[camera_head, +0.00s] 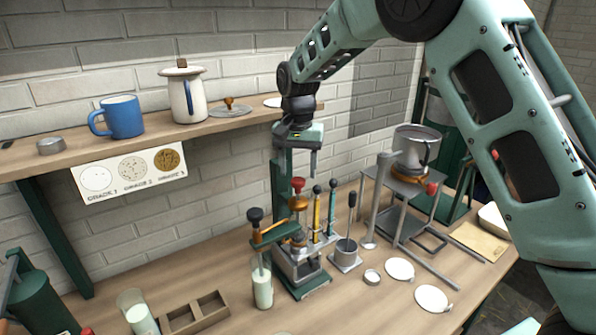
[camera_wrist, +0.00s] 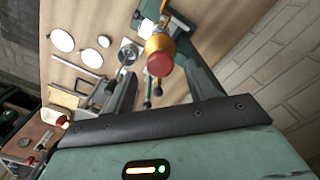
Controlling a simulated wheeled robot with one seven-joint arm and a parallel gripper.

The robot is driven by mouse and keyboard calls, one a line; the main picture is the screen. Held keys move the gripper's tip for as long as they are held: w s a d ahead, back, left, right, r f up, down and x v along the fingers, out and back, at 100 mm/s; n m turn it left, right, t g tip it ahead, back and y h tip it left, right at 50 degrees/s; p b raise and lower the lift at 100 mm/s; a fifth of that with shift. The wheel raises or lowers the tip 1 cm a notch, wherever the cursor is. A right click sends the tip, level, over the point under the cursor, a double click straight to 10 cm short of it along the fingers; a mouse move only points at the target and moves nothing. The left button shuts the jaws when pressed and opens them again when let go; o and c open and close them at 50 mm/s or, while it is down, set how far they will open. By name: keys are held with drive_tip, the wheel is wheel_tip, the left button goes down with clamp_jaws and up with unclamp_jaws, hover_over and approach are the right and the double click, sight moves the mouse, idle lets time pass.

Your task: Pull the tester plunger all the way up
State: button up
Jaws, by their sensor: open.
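The tester (camera_head: 302,268) stands on the bench on a green base. A red knob (camera_head: 297,185) sits above a brass-coloured part on top of it, and the red knob (camera_wrist: 160,64) is also large in the wrist view. A dark knob (camera_head: 254,214) stands to its left on a green arm over a milk bottle (camera_head: 262,288). I cannot tell for sure which knob is the plunger's. My gripper (camera_head: 298,168) points down, open and empty, just above the red knob. In the wrist view my gripper's fingers (camera_wrist: 158,78) lie on either side of the knob, without visible contact.
Thin tools with dark tops (camera_head: 332,205) stand close to the tester's right. A metal stand (camera_head: 400,185) with a pot is further right. A shelf (camera_head: 130,133) with a blue mug (camera_head: 122,117) is at the back left. White discs (camera_head: 433,298) lie at the front right.

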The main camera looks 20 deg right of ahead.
sight(298, 180)
drive_tip(key=shift+f, duration=1.35)
clamp_jaws()
wheel_tip(298, 180, up, 7)
drive_tip(key=p, duration=0.4)
drive_tip(key=shift+r, duration=0.15)
drive_tip(key=shift+w, duration=0.1)
drive_tip(key=shift+c, duration=0.7)
unclamp_jaws()
drive_tip(key=shift+o, duration=0.7)
